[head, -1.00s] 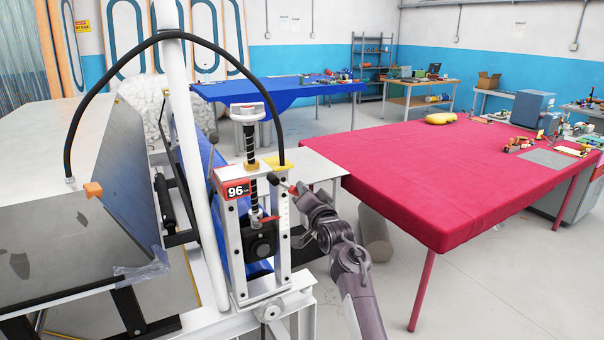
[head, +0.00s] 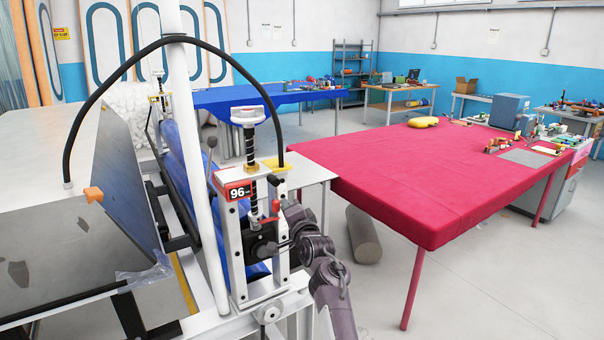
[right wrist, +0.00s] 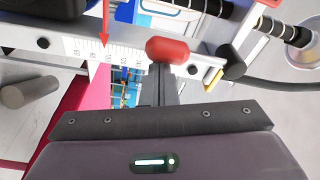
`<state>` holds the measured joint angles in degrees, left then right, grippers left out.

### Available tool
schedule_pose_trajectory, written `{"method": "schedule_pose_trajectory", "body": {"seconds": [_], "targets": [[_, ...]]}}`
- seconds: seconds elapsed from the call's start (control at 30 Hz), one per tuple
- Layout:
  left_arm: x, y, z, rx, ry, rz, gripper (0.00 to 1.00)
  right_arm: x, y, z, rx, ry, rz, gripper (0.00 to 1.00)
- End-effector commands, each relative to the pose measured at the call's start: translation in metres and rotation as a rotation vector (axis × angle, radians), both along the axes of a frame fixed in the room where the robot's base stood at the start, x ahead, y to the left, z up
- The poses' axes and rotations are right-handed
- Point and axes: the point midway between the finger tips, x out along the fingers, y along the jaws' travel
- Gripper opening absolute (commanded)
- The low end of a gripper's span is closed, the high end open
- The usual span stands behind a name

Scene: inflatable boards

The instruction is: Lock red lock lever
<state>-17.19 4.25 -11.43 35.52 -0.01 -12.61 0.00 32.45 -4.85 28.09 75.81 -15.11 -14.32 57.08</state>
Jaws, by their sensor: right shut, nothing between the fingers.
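The red lock lever (head: 276,206) shows as a small red knob on the black-and-silver clamp post with the "96" label (head: 238,191). In the right wrist view its rounded red knob (right wrist: 167,50) is just beyond the fingertips; I cannot tell whether they touch. My right gripper (head: 290,213) is beside the post at the lever's height, partly hidden by the post's upright. In the right wrist view the right gripper's narrow fingers (right wrist: 160,80) are together and hold nothing. My left gripper is not in view.
A ruler scale (right wrist: 120,55) with a red pointer (right wrist: 104,25) lies left of the knob. A black hose (head: 105,75) arches over the post, and a white pole (head: 185,150) stands left of it.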

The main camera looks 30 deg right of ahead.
Motion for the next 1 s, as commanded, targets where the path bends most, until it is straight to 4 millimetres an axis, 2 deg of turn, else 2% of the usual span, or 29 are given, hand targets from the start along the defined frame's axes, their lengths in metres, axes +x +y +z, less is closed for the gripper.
{"method": "schedule_pose_trajectory", "body": {"seconds": [1.0], "targets": [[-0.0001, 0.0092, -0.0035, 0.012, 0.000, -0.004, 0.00, 0.0031, 0.0046, -0.0024, -0.001, 0.000, 0.002, 0.00]]}}
